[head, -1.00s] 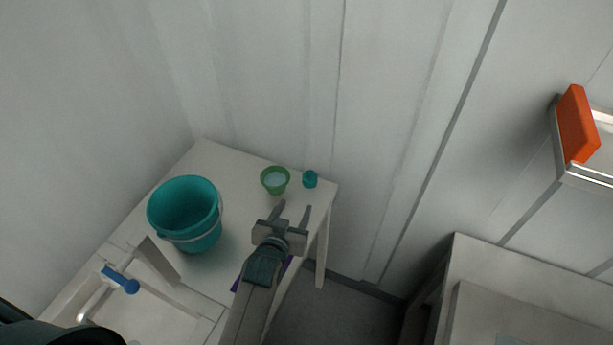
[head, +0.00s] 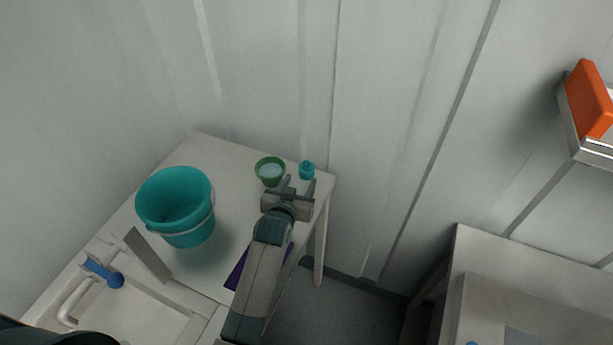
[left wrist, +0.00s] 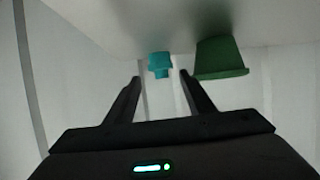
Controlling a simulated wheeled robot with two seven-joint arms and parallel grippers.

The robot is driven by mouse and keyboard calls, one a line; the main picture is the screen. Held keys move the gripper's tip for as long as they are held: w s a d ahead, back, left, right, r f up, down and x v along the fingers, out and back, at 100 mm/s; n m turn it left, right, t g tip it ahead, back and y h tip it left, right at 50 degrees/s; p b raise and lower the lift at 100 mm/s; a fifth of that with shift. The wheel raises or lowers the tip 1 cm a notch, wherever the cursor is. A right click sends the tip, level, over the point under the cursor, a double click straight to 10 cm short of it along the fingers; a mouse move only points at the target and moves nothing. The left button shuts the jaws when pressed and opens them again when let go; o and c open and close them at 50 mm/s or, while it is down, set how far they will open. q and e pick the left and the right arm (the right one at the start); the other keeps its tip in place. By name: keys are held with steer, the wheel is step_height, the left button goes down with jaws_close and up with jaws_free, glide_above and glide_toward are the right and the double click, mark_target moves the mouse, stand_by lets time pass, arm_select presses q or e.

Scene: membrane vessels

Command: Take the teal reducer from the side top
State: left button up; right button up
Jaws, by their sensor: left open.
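The teal reducer (head: 307,170) is a small stepped piece on the side top (head: 232,163), close to its far right corner. In the left wrist view the reducer (left wrist: 159,64) appears beyond the fingertips, between their lines. My left gripper (head: 301,184) is open and empty, just short of the reducer in the head view. It also shows in the left wrist view (left wrist: 160,76), with its two fingers apart and nothing between them. My right gripper is not in view.
A green cup (head: 270,171) stands left of the reducer, close to the left gripper; it also shows in the left wrist view (left wrist: 219,58). A teal bucket (head: 176,206) stands further left. A purple item (head: 238,271) lies partly behind my arm. The wall is behind.

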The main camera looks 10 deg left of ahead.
mark_target(305, 170)
arm_select(q)
steer(key=shift+b+x, duration=0.55)
steer(key=shift+x, duration=0.45)
steer(key=shift+w+f, duration=0.15)
steer(key=shift+w, duration=0.05)
steer(key=b+x, duration=0.3)
steer(key=b, duration=0.1)
steer(key=shift+w, duration=0.3)
steer(key=shift+b+x, duration=0.75)
steer(key=shift+x, duration=0.05)
steer(key=shift+w, duration=0.1)
steer(key=c, duration=0.8)
